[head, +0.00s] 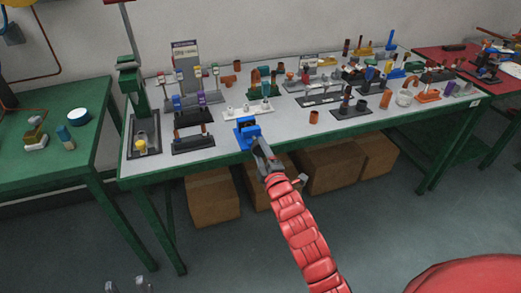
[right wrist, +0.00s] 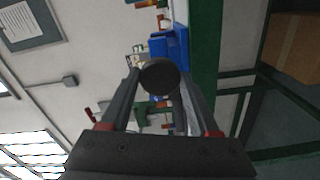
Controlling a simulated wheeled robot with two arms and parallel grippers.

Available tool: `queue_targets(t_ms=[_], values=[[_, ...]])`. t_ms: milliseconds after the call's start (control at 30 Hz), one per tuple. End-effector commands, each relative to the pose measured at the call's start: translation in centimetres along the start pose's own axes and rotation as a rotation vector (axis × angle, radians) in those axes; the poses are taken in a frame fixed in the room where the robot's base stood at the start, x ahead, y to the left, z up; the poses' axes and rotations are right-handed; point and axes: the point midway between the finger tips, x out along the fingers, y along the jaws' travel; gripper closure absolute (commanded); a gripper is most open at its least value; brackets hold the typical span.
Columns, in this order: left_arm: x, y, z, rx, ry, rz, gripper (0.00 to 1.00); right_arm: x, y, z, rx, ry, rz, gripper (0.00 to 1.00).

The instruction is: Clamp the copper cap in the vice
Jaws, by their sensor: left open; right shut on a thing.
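The blue vice (head: 247,131) stands at the front edge of the grey-topped table; in the right wrist view the blue vice (right wrist: 172,45) shows beyond my fingers. My right gripper (head: 262,150) is at the table edge, just in front of the vice. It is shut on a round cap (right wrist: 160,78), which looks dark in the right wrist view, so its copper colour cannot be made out. The cap hides part of the vice, and I cannot tell if they touch. My left gripper (head: 127,286) is open and empty at the bottom left, low and away from the table.
A copper-coloured cylinder (head: 314,117) stands near the table's front edge, right of the vice. Racks and fittings crowd the grey tabletop (head: 290,125) behind. A green press (head: 138,105) stands left. Cardboard boxes (head: 212,197) sit underneath. A green table (head: 40,175) is at the left.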

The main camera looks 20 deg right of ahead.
Motion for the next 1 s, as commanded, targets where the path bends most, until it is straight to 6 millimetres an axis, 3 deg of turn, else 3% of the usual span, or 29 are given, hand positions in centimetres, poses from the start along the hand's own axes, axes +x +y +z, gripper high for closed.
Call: queue_targets(t_ms=[267, 567, 933, 967, 1000], values=[[-0.01, 0.0, 0.0, 0.0, 0.0, 0.0, 0.5, -0.01, -0.06, 0.01, 0.002, 0.0, -0.001, 0.94], [0.49, -0.02, -0.08, 0.0, 0.0, 0.0, 0.5, -0.01, -0.06, 0.04, 0.241, -0.001, -0.002, 0.94], [0.44, -0.02, -0.08, 0.0, 0.0, 0.0, 0.5, -0.01, -0.11, 0.04, 0.245, -0.001, -0.002, 0.94], [0.43, -0.02, -0.07, 0.0, 0.0, 0.0, 0.5, -0.01, -0.11, 0.04, 0.245, -0.001, -0.002, 0.35], [0.44, -0.02, -0.08, 0.0, 0.0, 0.0, 0.5, -0.01, -0.1, 0.03, 0.244, -0.001, -0.002, 0.27]])
